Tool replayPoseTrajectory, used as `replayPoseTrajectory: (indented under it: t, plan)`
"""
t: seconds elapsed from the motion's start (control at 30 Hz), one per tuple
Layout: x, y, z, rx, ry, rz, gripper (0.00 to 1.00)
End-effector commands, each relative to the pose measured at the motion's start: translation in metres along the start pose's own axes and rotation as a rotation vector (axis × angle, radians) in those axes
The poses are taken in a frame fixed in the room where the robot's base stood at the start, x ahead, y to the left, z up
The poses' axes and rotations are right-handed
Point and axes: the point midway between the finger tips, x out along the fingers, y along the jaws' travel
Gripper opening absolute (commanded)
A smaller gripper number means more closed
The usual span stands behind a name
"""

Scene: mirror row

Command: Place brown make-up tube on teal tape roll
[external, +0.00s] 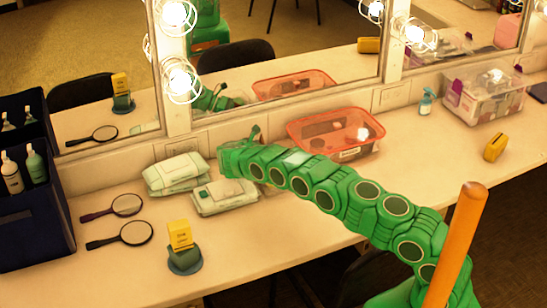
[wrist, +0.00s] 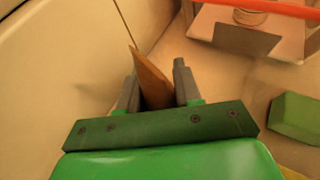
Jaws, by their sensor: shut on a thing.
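My gripper (wrist: 155,78) is shut on the brown make-up tube (wrist: 153,82), which shows as a brown pointed shape between the two grey fingers in the wrist view. In the external view my gripper end is by the mirror wall, behind the packs of wipes, and the tube cannot be made out there. The teal tape roll (external: 185,264) lies flat near the front edge of the counter, well in front and to the left of my gripper. A yellow box (external: 180,235) stands upright on the roll and covers much of its top.
White wipe packs (external: 222,198) lie in front of my gripper. A red-rimmed clear basket (external: 345,150) stands to its right, against the mirror wall. A dark organiser with bottles (external: 40,225) stands at far left.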

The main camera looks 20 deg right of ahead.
Motion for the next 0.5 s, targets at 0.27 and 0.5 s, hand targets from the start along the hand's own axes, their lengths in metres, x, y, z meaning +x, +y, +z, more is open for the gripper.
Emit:
replayPoseTrajectory:
  t: [0.27, 0.5]
  plan:
    - [0.0013, -0.0001, -0.0032, 0.0, 0.0, 0.0, 0.49]
    - [0.0012, -0.0001, -0.003, 0.0, 0.0, 0.0, 0.59]
